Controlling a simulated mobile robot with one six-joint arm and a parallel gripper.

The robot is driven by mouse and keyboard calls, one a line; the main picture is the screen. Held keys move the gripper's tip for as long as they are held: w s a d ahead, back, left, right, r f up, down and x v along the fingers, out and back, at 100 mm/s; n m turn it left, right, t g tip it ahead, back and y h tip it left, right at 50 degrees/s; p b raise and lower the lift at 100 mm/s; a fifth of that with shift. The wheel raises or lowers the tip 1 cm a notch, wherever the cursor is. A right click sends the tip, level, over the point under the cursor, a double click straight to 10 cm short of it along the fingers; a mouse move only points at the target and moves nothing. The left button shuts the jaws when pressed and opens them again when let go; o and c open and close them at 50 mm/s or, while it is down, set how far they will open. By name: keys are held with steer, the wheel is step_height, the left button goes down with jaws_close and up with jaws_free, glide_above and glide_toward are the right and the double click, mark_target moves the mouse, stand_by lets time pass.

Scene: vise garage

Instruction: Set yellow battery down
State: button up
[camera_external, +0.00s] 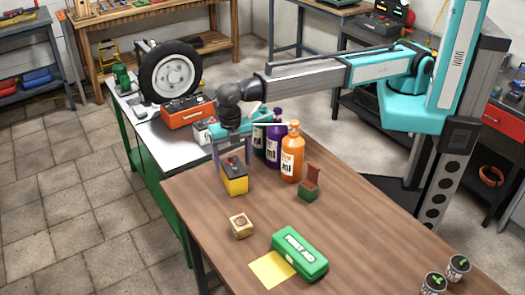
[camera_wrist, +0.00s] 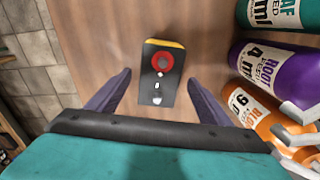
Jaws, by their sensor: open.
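The yellow battery (camera_external: 235,184) has a dark top and stands upright on the wooden table (camera_external: 350,225), near its far left end. In the wrist view the battery's dark top (camera_wrist: 158,75), with a red round terminal, shows between and a little beyond the two fingers. My gripper (camera_external: 233,162) is right above and around the battery. In the wrist view my gripper (camera_wrist: 158,90) is open, with a clear gap between each finger and the battery. The battery's underside is hidden.
Purple (camera_external: 274,140) and orange (camera_external: 292,155) bottles and a green one stand close right of my gripper. A small green and brown box (camera_external: 310,185), a wooden cube (camera_external: 241,225), a green first aid box (camera_external: 300,253) and a yellow sheet (camera_external: 271,270) lie nearer. The table's middle right is clear.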

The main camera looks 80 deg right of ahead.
steer(key=shift+f+p, duration=0.8)
steer(key=shift+f, duration=2.85)
jaws_close()
